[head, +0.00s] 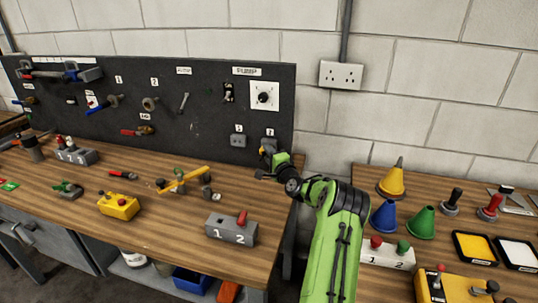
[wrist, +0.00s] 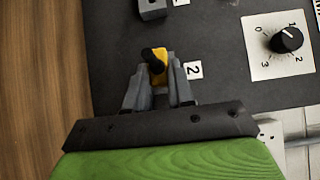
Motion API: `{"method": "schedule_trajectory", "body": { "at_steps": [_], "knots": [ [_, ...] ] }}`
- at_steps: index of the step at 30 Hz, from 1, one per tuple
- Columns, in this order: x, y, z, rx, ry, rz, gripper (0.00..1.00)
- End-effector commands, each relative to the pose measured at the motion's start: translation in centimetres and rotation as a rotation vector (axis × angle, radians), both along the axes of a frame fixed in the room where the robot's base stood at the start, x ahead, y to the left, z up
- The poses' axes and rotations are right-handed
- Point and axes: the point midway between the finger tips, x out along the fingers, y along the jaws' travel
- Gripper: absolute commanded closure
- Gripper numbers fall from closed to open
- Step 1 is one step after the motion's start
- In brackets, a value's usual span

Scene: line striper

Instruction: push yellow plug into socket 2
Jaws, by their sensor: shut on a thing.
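The yellow plug (wrist: 163,66) is between the fingers of my gripper (wrist: 158,82), which is shut on it. In the head view a bit of the yellow plug (head: 262,150) shows at the tip of my gripper (head: 267,158), at the lower right of the black board. Socket 2 (head: 270,143) is a grey box under its label, partly covered by my gripper. In the wrist view the plug is beside label 2 (wrist: 194,70), and socket 2 is hidden behind the plug and fingers. I cannot tell whether the plug is in the socket.
Socket 1 (head: 238,141) is left of socket 2 and also shows in the wrist view (wrist: 152,9). A dial (head: 264,97) on a white plate is above. A grey switch box (head: 231,229) with a red lever stands on the workbench (head: 150,225) below. Bench space under the sockets is mostly clear.

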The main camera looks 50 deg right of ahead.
Motion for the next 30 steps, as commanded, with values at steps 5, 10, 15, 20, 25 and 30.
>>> {"method": "schedule_trajectory", "body": {
  "at_steps": [5, 10, 15, 20, 25, 30],
  "knots": [
    [0.1, -0.2, 0.1, -0.002, -0.001, 0.000, 1.00],
    [0.3, -0.6, 0.0, -0.001, -0.001, 0.000, 1.00],
    [0.5, -0.9, 0.0, 0.000, -0.001, 0.000, 1.00],
    [0.6, -1.2, 0.1, -0.001, -0.002, 0.000, 0.73],
    [0.6, -1.2, 0.1, 0.000, -0.001, 0.000, 0.47],
    [0.6, -1.2, 0.0, 0.000, -0.001, 0.000, 0.47]
  ]
}}
